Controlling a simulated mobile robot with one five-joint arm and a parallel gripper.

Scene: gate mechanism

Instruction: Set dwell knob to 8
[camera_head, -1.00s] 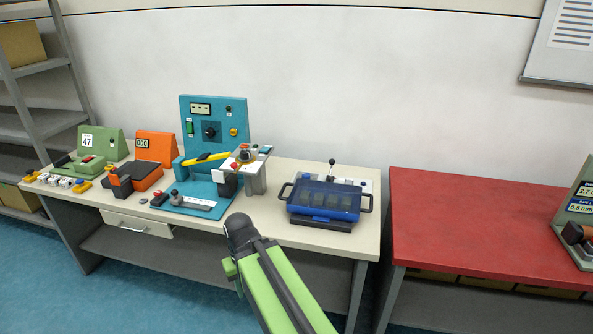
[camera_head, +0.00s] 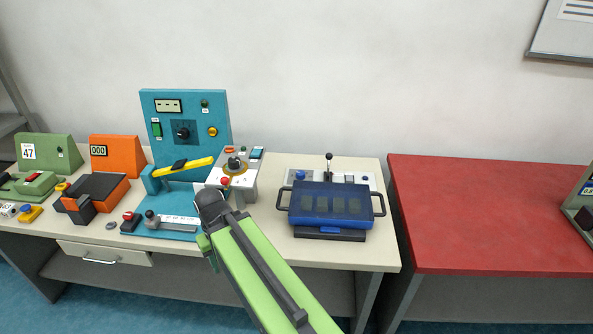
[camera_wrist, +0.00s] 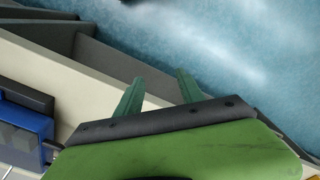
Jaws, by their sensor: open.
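The teal machine (camera_head: 150,108) stands upright on the cream bench and carries a black dial knob (camera_head: 182,132) on a dark square plate. A grey box (camera_head: 245,182) to its right has another dark knob (camera_head: 234,164) on a brass-coloured ring. No label reading dwell is legible, so I cannot tell which knob bears that name, nor their settings. My gripper (camera_wrist: 158,92) shows in the wrist view with two green fingers apart and nothing between them. In the head view my arm rises in front of the bench near the grey box; the fingers cannot be made out there.
A blue-lidded case (camera_head: 332,203) with side handles sits right of the grey box. A yellow bar (camera_head: 186,168) crosses the teal machine's front. Orange (camera_head: 116,155) and green (camera_head: 48,148) devices stand at left. A red-topped table (camera_head: 480,215) is at right, past a narrow gap.

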